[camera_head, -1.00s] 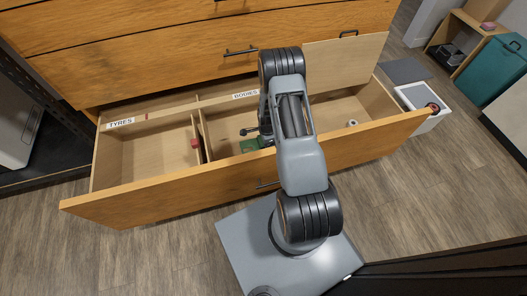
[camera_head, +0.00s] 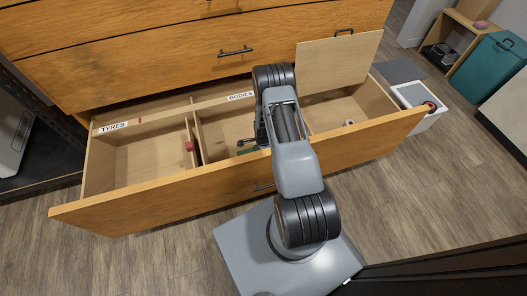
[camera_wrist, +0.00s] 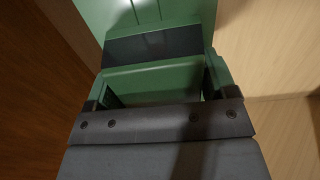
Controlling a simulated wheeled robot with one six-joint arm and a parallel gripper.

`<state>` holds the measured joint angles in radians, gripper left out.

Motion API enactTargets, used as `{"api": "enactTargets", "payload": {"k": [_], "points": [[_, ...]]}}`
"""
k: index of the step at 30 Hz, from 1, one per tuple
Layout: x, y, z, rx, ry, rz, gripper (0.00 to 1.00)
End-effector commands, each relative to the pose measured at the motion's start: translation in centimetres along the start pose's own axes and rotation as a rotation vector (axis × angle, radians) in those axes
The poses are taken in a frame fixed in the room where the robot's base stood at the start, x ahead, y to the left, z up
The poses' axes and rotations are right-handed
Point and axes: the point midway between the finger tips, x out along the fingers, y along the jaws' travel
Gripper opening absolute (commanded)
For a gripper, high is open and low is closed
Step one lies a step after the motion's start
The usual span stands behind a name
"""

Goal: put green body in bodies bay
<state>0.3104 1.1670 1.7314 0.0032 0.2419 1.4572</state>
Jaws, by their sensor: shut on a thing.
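The green body (camera_wrist: 155,80) fills the middle of the wrist view, between my gripper's jaws (camera_wrist: 160,100). In the head view only a green sliver of the body (camera_head: 247,151) shows beside my arm, which hides the rest. My gripper (camera_head: 250,143) is shut on it, inside the outline of the open drawer. The bodies bay (camera_head: 222,133) is the middle compartment, under the BODIES label (camera_head: 240,96). I cannot tell whether the body touches the bay floor.
The tyres bay (camera_head: 135,160) lies to the left, past a divider with a red piece (camera_head: 189,146) at it. The drawer front (camera_head: 160,190) stands near my base.

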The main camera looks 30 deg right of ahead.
Motion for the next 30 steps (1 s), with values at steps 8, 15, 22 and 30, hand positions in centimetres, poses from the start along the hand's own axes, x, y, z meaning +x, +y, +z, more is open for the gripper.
{"api": "enactTargets", "payload": {"k": [8,15,22,30], "points": [[0.2,0.0,0.0,0.000,0.000,0.001,0.98],[0.1,0.0,0.0,0.000,0.000,0.000,1.00],[-2.5,-0.1,0.0,0.000,0.000,-0.001,1.00],[-7.8,0.0,0.0,0.000,0.001,-0.001,1.00]]}}
